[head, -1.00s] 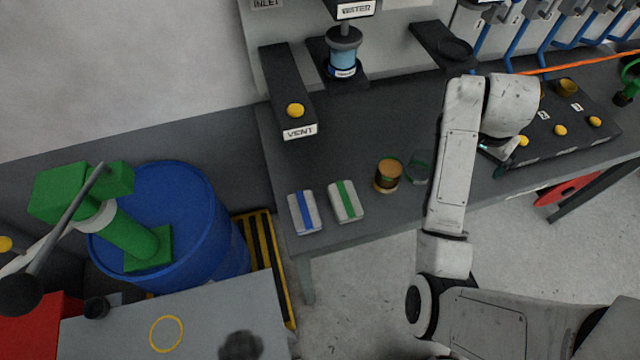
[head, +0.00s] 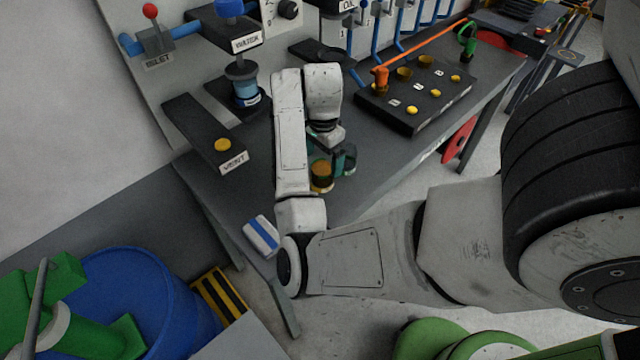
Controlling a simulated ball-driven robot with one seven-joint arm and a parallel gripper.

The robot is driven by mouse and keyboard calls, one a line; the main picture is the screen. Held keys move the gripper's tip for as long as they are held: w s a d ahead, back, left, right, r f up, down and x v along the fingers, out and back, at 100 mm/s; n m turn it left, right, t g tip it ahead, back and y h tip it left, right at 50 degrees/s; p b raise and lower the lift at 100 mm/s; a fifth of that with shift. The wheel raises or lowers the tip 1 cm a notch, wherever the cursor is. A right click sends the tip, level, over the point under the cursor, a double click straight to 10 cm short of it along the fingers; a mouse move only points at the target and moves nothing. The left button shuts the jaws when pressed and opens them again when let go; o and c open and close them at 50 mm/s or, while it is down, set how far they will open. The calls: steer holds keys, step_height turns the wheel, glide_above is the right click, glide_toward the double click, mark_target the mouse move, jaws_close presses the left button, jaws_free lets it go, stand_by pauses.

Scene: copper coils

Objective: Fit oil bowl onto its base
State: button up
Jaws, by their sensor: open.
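An amber cup (head: 321,176), which looks like the oil bowl, stands on the grey bench near its front edge. A dark, greenish, see-through cup (head: 346,158) stands just right of it. The OIL label (head: 347,5) is at the top edge, above a black bracket (head: 318,52) on the back panel; the oil base itself is not clearly seen. My gripper (head: 325,146) is open and points down, just above and beside the two cups. Its fingertips are small and partly hidden, and I cannot tell whether they touch either cup.
The water filter (head: 243,84) and VENT block (head: 213,138) stand left of my arm. A blue-striped packet (head: 261,236) lies at the bench's front edge. Bench between box and cups is clear.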

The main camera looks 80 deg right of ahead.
mark_target(322, 165)
steer(key=f+b, duration=0.2)
steer(key=f, duration=0.1)
steer(key=shift+d, duration=0.35)
steer(key=shift+w+f, duration=0.15)
steer(key=shift+f, duration=0.95)
steer(key=c, duration=1.7)
steer(key=shift+r, duration=0.55)
steer(key=shift+c, duration=0.2)
step_height(322, 165, up, 3)
steer(key=shift+f+p, duration=0.1)
steer(key=shift+p, duration=0.45)
steer(key=s+a+r+p, duration=0.2)
steer(key=s+r+p, duration=0.1)
steer(key=s, duration=0.3)
steer(key=s+a+r+p, duration=0.3)
steer(key=s+r, duration=0.3)
steer(key=s, duration=0.1)
steer(key=shift+a, duration=0.15)
